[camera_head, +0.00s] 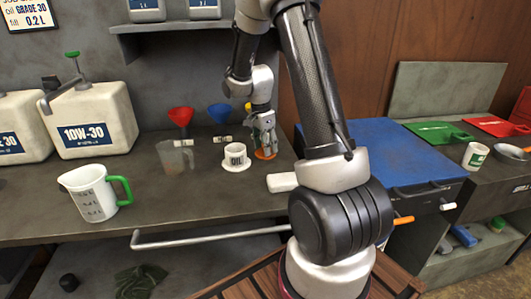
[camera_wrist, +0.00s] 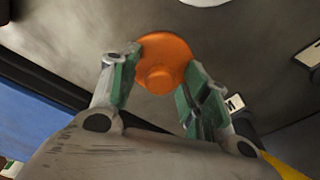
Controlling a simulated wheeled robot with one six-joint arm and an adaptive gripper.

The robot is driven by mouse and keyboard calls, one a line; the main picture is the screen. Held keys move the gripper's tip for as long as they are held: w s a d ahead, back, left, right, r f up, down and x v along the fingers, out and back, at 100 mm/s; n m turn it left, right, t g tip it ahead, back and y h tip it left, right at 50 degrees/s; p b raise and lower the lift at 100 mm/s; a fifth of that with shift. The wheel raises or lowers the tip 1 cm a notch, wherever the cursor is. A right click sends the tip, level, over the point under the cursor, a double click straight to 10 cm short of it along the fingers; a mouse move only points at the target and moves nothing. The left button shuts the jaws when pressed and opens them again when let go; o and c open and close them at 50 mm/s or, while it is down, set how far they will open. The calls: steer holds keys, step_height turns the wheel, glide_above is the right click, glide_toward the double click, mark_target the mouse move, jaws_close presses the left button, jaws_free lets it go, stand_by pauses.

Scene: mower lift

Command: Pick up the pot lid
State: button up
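The pot lid looks to be the orange round disc with a raised knob (camera_wrist: 163,77) on the grey bench top. In the head view a sliver of its orange edge (camera_head: 266,155) shows under my gripper (camera_head: 264,143), near the right end of the bench. In the wrist view my gripper (camera_wrist: 164,62) points down with its green-padded fingers apart, one on each side of the lid in the picture. A gap shows between the fingers and the knob. I cannot tell the exact height of the fingertips above the lid.
A white cup on a saucer (camera_head: 235,158) stands just left of my gripper. Red (camera_head: 181,118) and blue (camera_head: 220,114) funnels stand behind. A clear jug (camera_head: 174,156) and a white measuring jug (camera_head: 95,192) are further left. A blue-topped cabinet (camera_head: 395,150) is to the right.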

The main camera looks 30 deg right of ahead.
steer(key=c, duration=0.8)
